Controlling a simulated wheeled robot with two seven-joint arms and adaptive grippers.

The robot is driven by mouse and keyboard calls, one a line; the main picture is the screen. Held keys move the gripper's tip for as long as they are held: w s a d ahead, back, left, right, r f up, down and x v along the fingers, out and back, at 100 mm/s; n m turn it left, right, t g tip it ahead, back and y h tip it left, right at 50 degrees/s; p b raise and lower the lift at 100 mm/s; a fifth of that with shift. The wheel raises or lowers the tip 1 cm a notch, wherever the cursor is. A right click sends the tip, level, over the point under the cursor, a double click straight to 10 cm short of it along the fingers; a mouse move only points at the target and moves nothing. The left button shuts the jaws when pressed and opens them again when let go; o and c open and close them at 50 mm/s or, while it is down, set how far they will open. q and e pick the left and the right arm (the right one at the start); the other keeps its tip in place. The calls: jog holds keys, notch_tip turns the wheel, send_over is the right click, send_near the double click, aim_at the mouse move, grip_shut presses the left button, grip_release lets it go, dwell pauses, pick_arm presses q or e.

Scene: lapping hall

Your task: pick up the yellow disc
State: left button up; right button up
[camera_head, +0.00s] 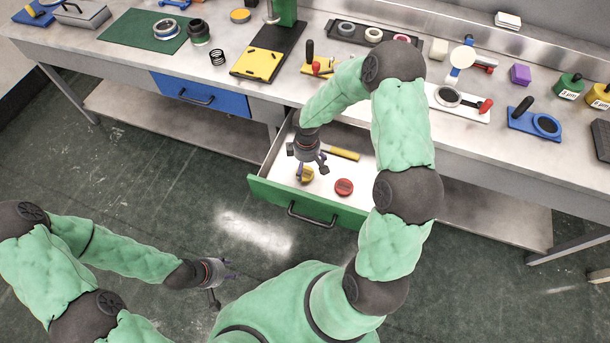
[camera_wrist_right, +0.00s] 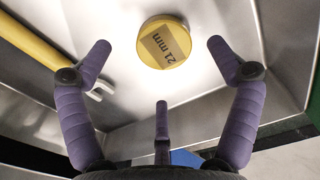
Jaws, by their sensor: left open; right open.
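A yellow disc (camera_head: 307,174) lies in the open drawer, partly covered by my right gripper in the head view. My right gripper (camera_head: 312,170) is open above the drawer. In the wrist view its purple fingers (camera_wrist_right: 159,62) are spread wide, with the disc seen between and beyond the two outer tips, and nothing is held. My left gripper (camera_head: 224,281) is open and empty, low over the floor at the lower left, away from the drawer.
The drawer (camera_head: 265,194) has a green front and also holds a red disc (camera_head: 344,187) and a yellow bar (camera_head: 343,154). The bench (camera_head: 330,87) above carries several tools, another yellow disc (camera_head: 240,15) and a yellow plate (camera_head: 258,64). A blue drawer (camera_head: 200,94) is shut.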

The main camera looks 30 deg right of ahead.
aim_at(305, 173)
jog(key=f, duration=0.1)
jog(key=f+b, duration=0.1)
jog(key=f, duration=0.1)
jog(key=f+b, duration=0.1)
jog(key=shift+a+f, duration=0.25)
jog(key=shift+f, duration=0.1)
jog(key=shift+r, duration=0.1)
jog(key=c, duration=1.3)
